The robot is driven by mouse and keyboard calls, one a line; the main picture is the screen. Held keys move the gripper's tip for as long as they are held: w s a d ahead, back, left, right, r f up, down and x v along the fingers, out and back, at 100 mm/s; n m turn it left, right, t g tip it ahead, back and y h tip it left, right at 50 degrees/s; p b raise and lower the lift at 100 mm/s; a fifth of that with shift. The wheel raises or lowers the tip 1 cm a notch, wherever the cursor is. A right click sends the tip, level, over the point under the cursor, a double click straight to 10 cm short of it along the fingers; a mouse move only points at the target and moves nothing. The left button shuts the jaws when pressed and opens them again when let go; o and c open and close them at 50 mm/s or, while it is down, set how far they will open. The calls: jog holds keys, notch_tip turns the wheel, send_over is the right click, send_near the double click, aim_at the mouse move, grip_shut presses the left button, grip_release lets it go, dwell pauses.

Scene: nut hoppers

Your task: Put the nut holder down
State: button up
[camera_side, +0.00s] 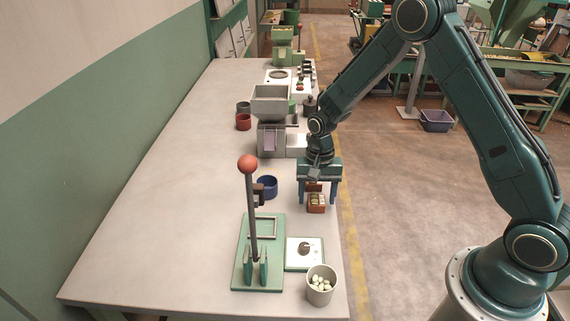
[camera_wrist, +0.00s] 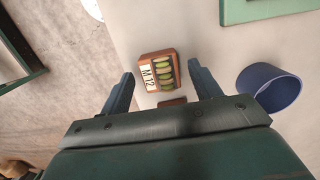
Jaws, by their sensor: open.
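The nut holder (camera_side: 316,204) is a small orange-brown block at the table's right edge. In the wrist view its face (camera_wrist: 147,76) carries an "M12" label beside several green nuts, and a separate brown part shows closer to my gripper. My gripper (camera_side: 318,196) is above the holder with its two fingers spread wide. In the wrist view my gripper (camera_wrist: 160,70) has a finger on each side of the block, with visible gaps. The holder appears to rest on the table; its underside is hidden.
A blue cup (camera_side: 267,187) stands close by on the left; it also shows in the wrist view (camera_wrist: 270,88). A green lever press (camera_side: 243,270), a white dial box (camera_side: 291,254) and a cup of pale pieces (camera_side: 320,290) stand in front. A grey hopper (camera_side: 271,105) stands behind. The table's left side is clear.

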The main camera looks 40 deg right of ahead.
aim_at(316, 195)
notch_tip(316, 195, up, 12)
jog(key=w+d, duration=0.1)
dwell(0.5)
jog(key=shift+f, duration=0.1)
dwell(0.4)
jog(key=s+r+n+t, duration=0.3)
jog(key=s+r+n, duration=0.1)
jog(key=s+r, duration=0.95)
jog(key=s+r+n+t+h, duration=0.1)
jog(key=s+r+n+t, duration=0.2)
jog(key=s, duration=0.9)
jog(key=shift+s+a+r+n+t, duration=0.35)
jog(key=shift+r+n, duration=0.35)
jog(key=shift+n, duration=0.3)
jog(key=shift+w, duration=0.1)
